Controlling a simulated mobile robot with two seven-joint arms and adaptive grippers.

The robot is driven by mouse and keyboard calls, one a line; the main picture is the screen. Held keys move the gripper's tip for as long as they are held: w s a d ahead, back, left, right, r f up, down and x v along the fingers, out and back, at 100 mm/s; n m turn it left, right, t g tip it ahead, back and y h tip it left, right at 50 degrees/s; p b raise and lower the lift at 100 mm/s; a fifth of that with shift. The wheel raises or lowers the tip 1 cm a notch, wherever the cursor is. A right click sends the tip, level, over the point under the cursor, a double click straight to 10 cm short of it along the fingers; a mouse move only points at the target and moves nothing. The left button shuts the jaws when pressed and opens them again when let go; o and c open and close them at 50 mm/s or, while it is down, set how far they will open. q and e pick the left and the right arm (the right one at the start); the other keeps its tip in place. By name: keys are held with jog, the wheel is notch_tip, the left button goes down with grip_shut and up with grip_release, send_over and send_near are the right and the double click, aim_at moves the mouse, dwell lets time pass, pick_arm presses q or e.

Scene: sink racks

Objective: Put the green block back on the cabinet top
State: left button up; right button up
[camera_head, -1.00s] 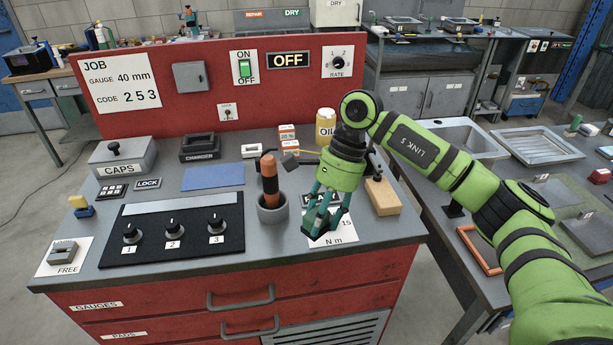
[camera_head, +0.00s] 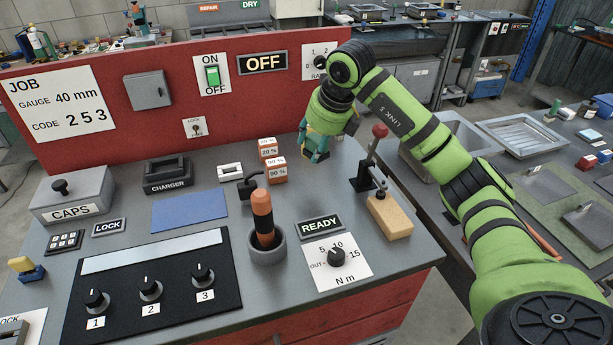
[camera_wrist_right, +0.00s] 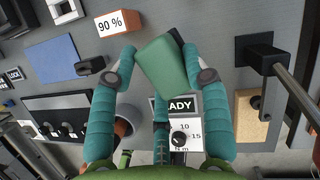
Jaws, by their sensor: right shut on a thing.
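The green block (camera_wrist_right: 163,68) is in the right wrist view, between the teal fingers of my right gripper (camera_wrist_right: 162,85). My right gripper is shut on it and holds it above the cabinet top (camera_head: 215,180). In the head view my right gripper (camera_head: 316,148) is over the back right part of the cabinet top, right of the percent boxes and left of the red-knobbed lever. I cannot make out the block apart from the fingers there. My left gripper is not in view.
Percent boxes (camera_head: 274,170), a red-knobbed lever (camera_head: 379,132), a wooden block (camera_head: 390,216), a READY sign (camera_head: 320,226) and an orange-handled tool in a cup (camera_head: 267,245) stand around. A red panel (camera_head: 100,110) closes the back. A blue mat (camera_head: 190,211) lies bare at the left.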

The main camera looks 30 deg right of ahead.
aim_at(318, 162)
jog(key=f, duration=0.2)
jog(key=s+f+p, duration=0.1)
jog(key=f, duration=0.1)
jog(key=shift+f, duration=0.4)
notch_tip(318, 162, down, 2)
jog(key=shift+f+p, duration=0.15)
jog(key=shift+p, duration=0.35)
jog(key=shift+w+f, duration=0.15)
jog(key=shift+f, duration=1.05)
jog(key=o, duration=1.1)
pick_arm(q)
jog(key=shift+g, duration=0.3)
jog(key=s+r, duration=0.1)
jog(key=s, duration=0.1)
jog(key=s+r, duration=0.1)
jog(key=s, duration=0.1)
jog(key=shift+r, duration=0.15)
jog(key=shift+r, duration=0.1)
